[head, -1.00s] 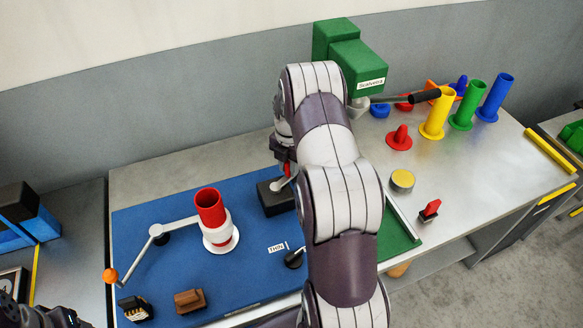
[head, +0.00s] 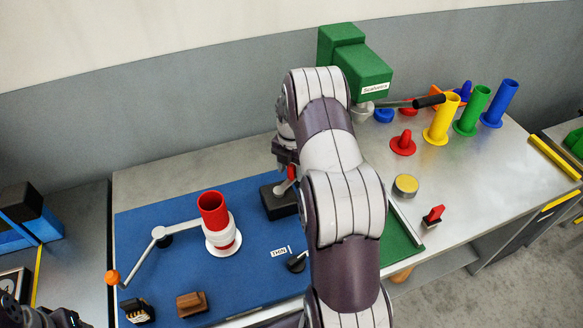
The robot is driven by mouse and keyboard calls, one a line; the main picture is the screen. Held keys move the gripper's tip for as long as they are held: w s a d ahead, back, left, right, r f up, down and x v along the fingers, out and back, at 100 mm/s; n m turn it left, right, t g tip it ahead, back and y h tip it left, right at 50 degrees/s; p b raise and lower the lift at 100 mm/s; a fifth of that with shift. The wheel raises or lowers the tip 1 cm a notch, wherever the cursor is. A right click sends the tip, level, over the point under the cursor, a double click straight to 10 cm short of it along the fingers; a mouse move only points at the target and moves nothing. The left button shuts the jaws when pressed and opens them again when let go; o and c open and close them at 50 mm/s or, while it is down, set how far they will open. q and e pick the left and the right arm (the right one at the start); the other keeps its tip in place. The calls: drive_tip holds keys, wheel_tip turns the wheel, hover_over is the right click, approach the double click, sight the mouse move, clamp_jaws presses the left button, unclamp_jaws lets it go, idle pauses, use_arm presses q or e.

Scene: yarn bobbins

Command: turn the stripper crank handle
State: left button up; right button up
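A crank with a pale arm (head: 180,230) and an orange knob (head: 112,277) stands at the left of the blue mat. Its white hub holds an upright red tube (head: 213,210). A green machine (head: 360,68) at the back has a metal lever with a black grip (head: 429,101). I cannot tell which of the two is the stripper crank. My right gripper (head: 286,166) points down above a black block (head: 279,203) with a pale and red stem. My own arm hides much of the gripper, so its fingers are unclear. Only dark parts of my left arm show at the lower left corner.
Yellow (head: 442,119), green (head: 472,111) and blue (head: 499,103) tubes stand at the right. A red cone (head: 403,143), a yellow-topped disc (head: 405,185) and a red-topped block (head: 433,215) stand nearby. A brown block (head: 192,304) lies on the blue mat (head: 140,225) at front.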

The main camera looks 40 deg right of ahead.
drive_tip(key=shift+r, duration=0.3)
wheel_tip(320, 180, up, 6)
drive_tip(key=shift+r+b, duration=0.1)
drive_tip(key=shift+b, duration=1)
wheel_tip(320, 180, up, 6)
drive_tip(key=p, duration=0.3)
drive_tip(key=shift+p, duration=0.3)
